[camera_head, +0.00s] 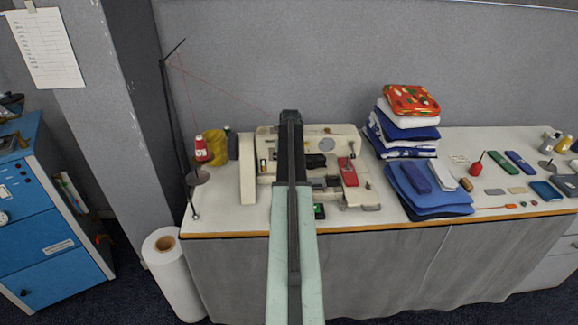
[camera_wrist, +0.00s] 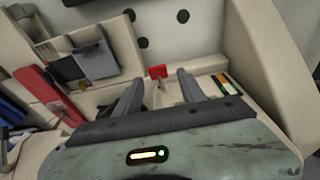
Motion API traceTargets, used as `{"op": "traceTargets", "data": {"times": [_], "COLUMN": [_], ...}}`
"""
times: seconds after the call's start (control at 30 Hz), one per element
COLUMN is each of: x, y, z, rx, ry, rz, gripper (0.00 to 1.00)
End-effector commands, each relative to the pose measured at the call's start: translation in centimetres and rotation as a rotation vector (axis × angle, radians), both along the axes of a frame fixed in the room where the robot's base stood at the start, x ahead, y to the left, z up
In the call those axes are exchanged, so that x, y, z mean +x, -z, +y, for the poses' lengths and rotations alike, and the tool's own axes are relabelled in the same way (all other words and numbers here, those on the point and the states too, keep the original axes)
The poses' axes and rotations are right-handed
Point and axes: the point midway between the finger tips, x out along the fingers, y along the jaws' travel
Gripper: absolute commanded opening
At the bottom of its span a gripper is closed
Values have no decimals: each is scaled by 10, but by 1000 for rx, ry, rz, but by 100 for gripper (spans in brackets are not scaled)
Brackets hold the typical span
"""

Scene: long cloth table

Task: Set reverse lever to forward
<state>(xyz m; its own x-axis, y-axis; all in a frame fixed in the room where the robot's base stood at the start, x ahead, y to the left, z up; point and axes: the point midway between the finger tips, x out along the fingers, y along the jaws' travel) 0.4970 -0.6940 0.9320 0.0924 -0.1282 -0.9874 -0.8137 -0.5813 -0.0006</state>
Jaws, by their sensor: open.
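A cream sewing machine (camera_head: 247,170) stands on the cloth-covered table. My arm reaches over it in the head view and hides its middle; my gripper's fingers cannot be made out there. In the wrist view my gripper (camera_wrist: 159,79) is open, with its two dark fingers apart and nothing held. A small red tab (camera_wrist: 157,71), which looks like the reverse lever, shows in the gap between the fingertips or just beyond it. Whether a finger touches it cannot be told. A striped green, orange and white label (camera_wrist: 226,84) is right of the right finger.
A long red part (camera_wrist: 48,96) and grey plates (camera_wrist: 94,60) lie left of the fingers on the machine. A cream upright wall (camera_wrist: 282,60) rises close on the right. Folded cloths (camera_head: 408,140) are stacked right of the machine, and a thread stand (camera_head: 166,95) is at its left.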

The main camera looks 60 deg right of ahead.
Motion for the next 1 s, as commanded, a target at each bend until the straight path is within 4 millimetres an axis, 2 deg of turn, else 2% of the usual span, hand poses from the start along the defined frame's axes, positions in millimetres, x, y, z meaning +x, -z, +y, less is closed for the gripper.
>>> {"op": "traceTargets", "data": {"times": [0.03, 0.3, 0.4, 0.93, 1.0], "x": [-1, -4, -5, -5, 1], "y": [-12, -61, -71, -69, -69], "z": [1, 7, 9, 9, 18], "rx": [0, 1, 1, 0, 2], "ry": [0, 0, 0, -1, -12], "rz": [0, -1, -1, -1, 0], "gripper": [47, 47, 47, 47, 47]}}
